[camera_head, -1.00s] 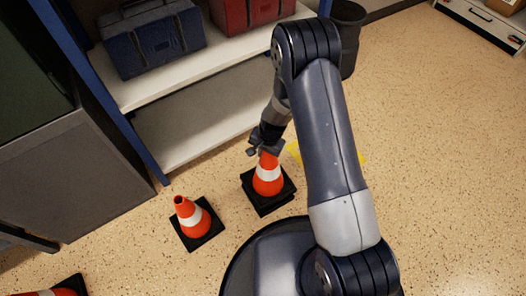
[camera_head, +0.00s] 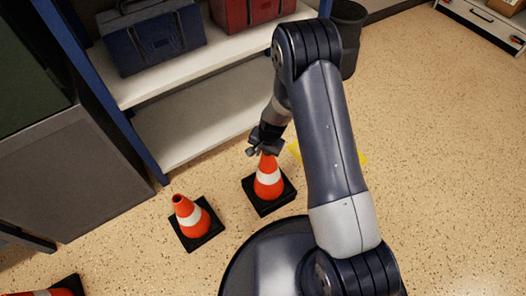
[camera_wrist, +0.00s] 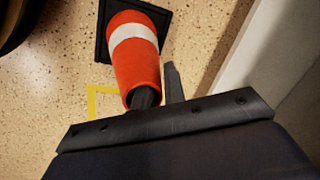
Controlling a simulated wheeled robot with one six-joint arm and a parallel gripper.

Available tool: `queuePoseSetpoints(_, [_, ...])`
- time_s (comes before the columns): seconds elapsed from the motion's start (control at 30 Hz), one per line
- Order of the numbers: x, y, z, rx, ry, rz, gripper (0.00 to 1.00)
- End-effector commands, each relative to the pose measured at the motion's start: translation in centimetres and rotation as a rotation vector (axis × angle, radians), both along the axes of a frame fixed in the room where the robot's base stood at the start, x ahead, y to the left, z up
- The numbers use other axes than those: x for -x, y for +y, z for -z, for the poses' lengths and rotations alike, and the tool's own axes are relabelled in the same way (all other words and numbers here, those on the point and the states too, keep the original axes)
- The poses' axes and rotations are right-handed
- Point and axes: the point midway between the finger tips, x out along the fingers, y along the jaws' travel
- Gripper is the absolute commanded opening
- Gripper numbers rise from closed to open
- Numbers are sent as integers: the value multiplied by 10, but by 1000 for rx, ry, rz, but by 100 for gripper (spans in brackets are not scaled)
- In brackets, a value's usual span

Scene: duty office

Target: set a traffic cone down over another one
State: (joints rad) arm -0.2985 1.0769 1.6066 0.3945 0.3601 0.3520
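An orange traffic cone with a white band (camera_head: 267,182) stands upright on the floor in front of the shelf. Its black base looks flush with whatever lies beneath; any cone inside it is hidden. My gripper (camera_head: 264,147) is just above and around its top. In the wrist view, the cone (camera_wrist: 137,66) shows one dark finger at its top opening and the other just outside its wall, with a narrow gap; my gripper (camera_wrist: 160,92) looks open. A second cone (camera_head: 190,215) stands on its own base to the left.
Another cone (camera_head: 66,291) is partly in view at the bottom left corner. A shelf (camera_head: 200,130) with a blue case (camera_head: 153,38) and a red case (camera_head: 250,10) stands behind. A yellow floor marking (camera_head: 295,152) lies partly behind my arm.

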Motion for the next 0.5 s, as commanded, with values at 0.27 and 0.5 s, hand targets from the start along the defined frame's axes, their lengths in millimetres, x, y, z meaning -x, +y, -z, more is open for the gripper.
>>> queuePoseSetpoints(0.27, [4, -5, 17, 11, 8, 0, 31])
queuePoseSetpoints(0.5, [4, -6, 17, 12, 9, 1, 31])
